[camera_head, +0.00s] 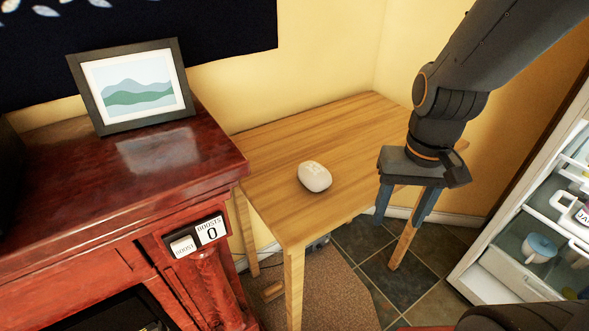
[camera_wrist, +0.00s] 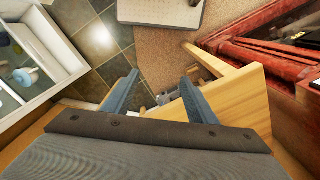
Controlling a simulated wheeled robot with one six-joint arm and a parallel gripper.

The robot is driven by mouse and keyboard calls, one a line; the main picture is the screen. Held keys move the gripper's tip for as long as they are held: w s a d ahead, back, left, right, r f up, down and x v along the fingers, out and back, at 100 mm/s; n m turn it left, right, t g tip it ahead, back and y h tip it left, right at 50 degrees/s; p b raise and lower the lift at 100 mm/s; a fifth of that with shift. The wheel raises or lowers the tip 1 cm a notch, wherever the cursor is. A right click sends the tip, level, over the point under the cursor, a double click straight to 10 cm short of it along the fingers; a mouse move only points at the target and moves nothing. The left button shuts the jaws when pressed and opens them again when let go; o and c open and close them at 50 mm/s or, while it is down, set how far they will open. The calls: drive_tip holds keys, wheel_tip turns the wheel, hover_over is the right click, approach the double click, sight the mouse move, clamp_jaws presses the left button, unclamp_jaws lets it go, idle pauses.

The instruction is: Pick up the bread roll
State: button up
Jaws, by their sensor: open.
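A pale, rounded bread roll (camera_head: 314,176) with faint marks on top lies on the light wooden table (camera_head: 345,126), toward its front. My gripper (camera_head: 401,221) is right of the roll in the head view, by the table's right edge, with its fingers pointing down. The fingers are apart and nothing is between them. In the wrist view my gripper (camera_wrist: 159,78) shows both fingers spread, with part of the wooden table (camera_wrist: 233,100) beside and behind them. The roll does not show in the wrist view.
A dark red wooden cabinet (camera_head: 120,200) with a framed picture (camera_head: 133,86) on top stands left of the table. An open white fridge (camera_head: 500,240) with items on its shelves stands at the right. Most of the tabletop around the roll is clear.

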drive_tip(key=o, duration=0.4)
drive_tip(key=w+a+r+m+y+p, duration=0.1)
drive_tip(key=w+a+m, duration=0.1)
drive_tip(key=m, duration=0.2)
drive_tip(key=w+a+m+y+p, duration=0.1)
drive_tip(key=w+a+m+p, duration=0.1)
drive_tip(key=m, duration=0.2)
drive_tip(key=w+a+r+m+p, duration=0.1)
drive_tip(key=w+a+m+p, duration=0.1)
drive_tip(key=a+m, duration=0.1)
drive_tip(key=shift+r+m+t+y, duration=0.3)
drive_tip(key=shift+m+y, duration=0.1)
drive_tip(key=shift+m, duration=0.2)
drive_tip(key=shift+c, duration=0.2)
drive_tip(key=m+t+y+p, duration=0.15)
drive_tip(key=m+p, duration=0.35)
drive_tip(key=m, duration=1.1)
hover_over(322, 172)
drive_tip(key=s+d, duration=0.1)
drive_tip(key=d, duration=0.1)
drive_tip(key=shift+b+x, duration=0.3)
drive_tip(key=shift+x, duration=3.25)
drive_tip(key=shift+s+d+f, duration=0.1)
drive_tip(key=shift+s+f, duration=0.05)
drive_tip(key=c, duration=1.1)
